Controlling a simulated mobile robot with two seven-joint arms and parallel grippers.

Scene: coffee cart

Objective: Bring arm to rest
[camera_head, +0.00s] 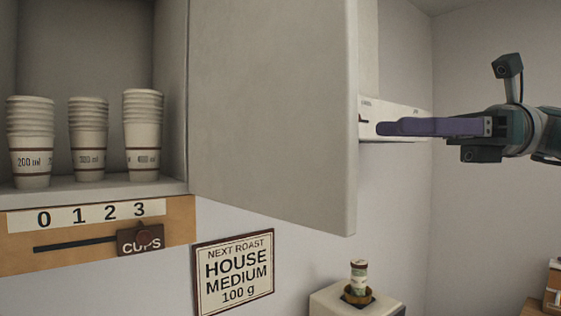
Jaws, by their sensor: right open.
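My right gripper (388,128) comes in from the right edge at upper right, with its purple fingers pointing left. It is open, and I see nothing between the fingers; they overlap one another in this side-on view. The fingertips lie just right of the open grey cabinet door (275,110), in front of a white panel (408,112) on the wall. I cannot tell how far they are from the panel. My left gripper is not in view.
Several stacked paper cups (88,130) stand in three stacks in the open cabinet (85,40). Below is a wooden number strip (185,235) with a CUPS slider (140,241) near 3. A HOUSE MEDIUM sign (233,272) hangs below the door. A grinder-like box (340,304) stands lower right.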

